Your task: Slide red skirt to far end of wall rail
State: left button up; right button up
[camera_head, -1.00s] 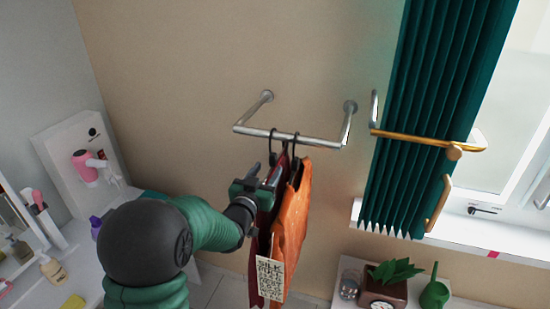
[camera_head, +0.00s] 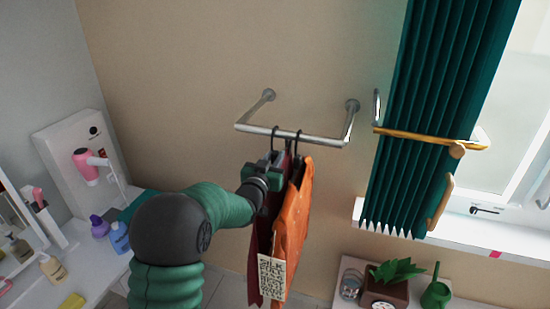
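The silver wall rail (camera_head: 310,137) juts from the beige wall. Two garments hang side by side on it from dark hooks near its middle. The dark red skirt (camera_head: 264,236) hangs on the left, partly hidden by my gripper and the orange garment. The orange garment (camera_head: 294,225) hangs on the right, with a white printed tag (camera_head: 271,277) in front of the clothes. My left gripper (camera_head: 272,164) is at the upper part of the red skirt, just below its hook. Its fingertips are partly hidden, so I cannot tell whether it grips. My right gripper is not in view.
A green curtain (camera_head: 430,110) and a gold rail (camera_head: 425,138) stand to the right by the window. A counter with bottles and a pink hair dryer (camera_head: 86,165) is at left. A potted plant (camera_head: 390,283) is at lower right. The rail is bare on both sides of the hooks.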

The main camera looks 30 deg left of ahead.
pick_arm(q)
grip_shut()
jog(key=s+a, duration=0.1)
jog(key=a, duration=0.5)
jog(key=shift+s+a, duration=0.25)
jog(key=shift+a, duration=0.05)
jog(key=o, duration=0.6)
grip_release()
jog(key=shift+f, duration=0.1)
jog(key=b+v, duration=0.3)
jog(key=v, duration=1.3)
jog(key=shift+s, duration=0.4)
